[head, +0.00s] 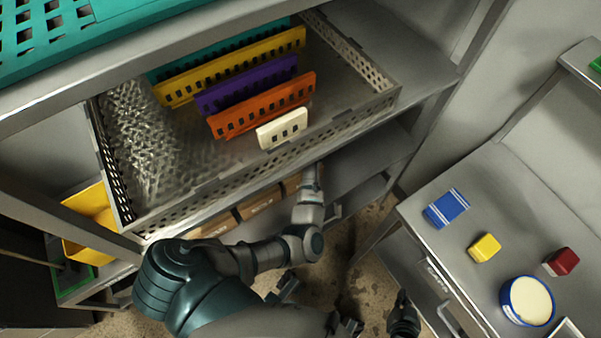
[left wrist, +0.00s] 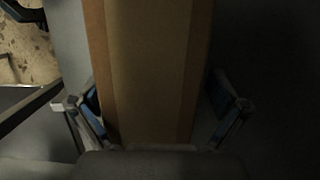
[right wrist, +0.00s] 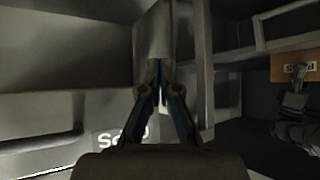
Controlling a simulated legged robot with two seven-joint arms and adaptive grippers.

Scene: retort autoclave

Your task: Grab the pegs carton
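Brown cartons stand in a row on the lower shelf, under the mesh basket in the head view. The rightmost carton (head: 292,184) is beside my left wrist and mostly hidden. In the left wrist view a brown carton (left wrist: 150,60) fills the middle. My left gripper (left wrist: 160,108) has a finger on each side of it, with a narrow gap at the right; no firm grip shows. In the right wrist view a carton (right wrist: 290,68) with an upside-down label, seemingly PEGS, is near my left gripper. My right gripper (right wrist: 158,72) is empty, fingertips together.
The mesh basket (head: 310,142) with coloured slotted plates overhangs the cartons. A yellow bin (head: 82,248) stands at left. A grey counter (head: 440,195) at right holds a blue packet (head: 446,208), yellow block (head: 485,247), red block (head: 561,262) and round tub (head: 527,301).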

